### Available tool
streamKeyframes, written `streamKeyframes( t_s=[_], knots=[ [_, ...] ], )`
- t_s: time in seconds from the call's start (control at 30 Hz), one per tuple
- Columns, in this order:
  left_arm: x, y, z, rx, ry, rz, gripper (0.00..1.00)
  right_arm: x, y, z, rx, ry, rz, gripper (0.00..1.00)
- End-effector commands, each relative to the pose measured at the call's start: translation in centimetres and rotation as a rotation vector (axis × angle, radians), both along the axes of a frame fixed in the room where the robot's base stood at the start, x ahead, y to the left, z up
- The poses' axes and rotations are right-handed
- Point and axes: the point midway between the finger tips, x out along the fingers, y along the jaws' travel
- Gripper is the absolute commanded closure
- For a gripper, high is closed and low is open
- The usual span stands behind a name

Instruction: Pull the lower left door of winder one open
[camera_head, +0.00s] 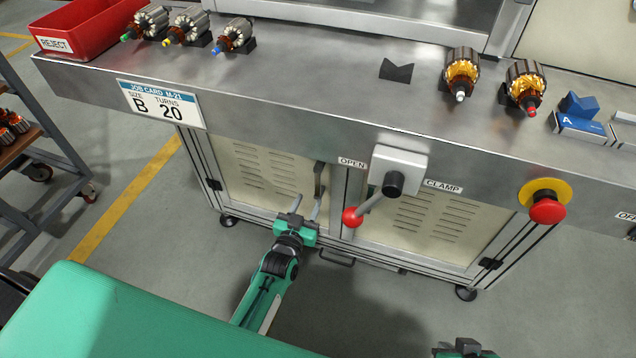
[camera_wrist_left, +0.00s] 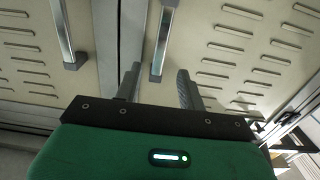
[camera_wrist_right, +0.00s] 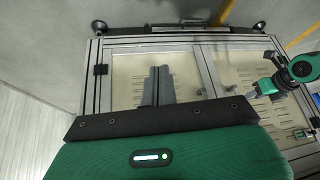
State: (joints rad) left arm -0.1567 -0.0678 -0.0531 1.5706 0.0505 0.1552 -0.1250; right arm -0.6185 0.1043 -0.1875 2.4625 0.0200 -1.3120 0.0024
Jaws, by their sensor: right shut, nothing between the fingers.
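The lower left door (camera_head: 262,172) of the winder is a cream slotted panel in a grey frame, and it looks shut. Its upright bar handle (camera_head: 319,182) is near the door's right edge. My left gripper (camera_head: 307,204) is open in front of the door, close below the handle. In the left wrist view that handle (camera_wrist_left: 163,42) shows between the spread fingers (camera_wrist_left: 158,82), with no clear contact. My right gripper (camera_wrist_right: 157,84) is shut and empty, facing the other lower door (camera_wrist_right: 140,65). Only part of the right gripper shows at the bottom of the head view.
A red-knobbed lever (camera_head: 353,216) sticks out just right of the left gripper. A red stop button (camera_head: 547,208) is on the bench front. Above, the bench top (camera_head: 330,72) holds several armatures and a red reject bin (camera_head: 85,25). Floor before the left door is open.

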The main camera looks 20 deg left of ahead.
Motion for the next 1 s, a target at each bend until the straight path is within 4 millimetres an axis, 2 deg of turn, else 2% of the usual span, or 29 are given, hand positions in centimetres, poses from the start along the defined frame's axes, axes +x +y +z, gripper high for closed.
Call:
streamKeyframes(
  t_s=[0.03, 0.3, 0.5, 0.7, 0.97, 1.0],
  knots=[
    [1.1, 0.0, 0.0, 0.000, -0.003, 0.000, 0.60, 0.2, 0.2, -0.3, 0.006, -0.013, 0.004, 1.00],
    [5.8, -0.2, -0.1, 0.000, -0.001, 0.000, 0.60, 1.2, 1.7, -0.7, 0.046, -0.100, 0.023, 1.00],
    [8.1, -0.3, -0.1, 0.000, 0.000, 0.000, 0.60, 1.7, 2.5, -0.8, 0.070, -0.149, 0.031, 1.00],
    [9.0, -0.3, -0.1, 0.000, 0.001, 0.000, 0.60, 1.9, 2.8, -0.8, 0.081, -0.169, 0.036, 1.00],
    [9.1, -0.3, 0.0, 0.000, 0.001, 0.000, 0.60, 1.9, 2.9, -0.8, 0.082, -0.171, 0.036, 1.00],
    [9.1, -0.3, 0.0, 0.000, 0.001, 0.000, 0.68, 1.9, 2.9, -0.8, 0.082, -0.170, 0.036, 1.00]
  ],
)
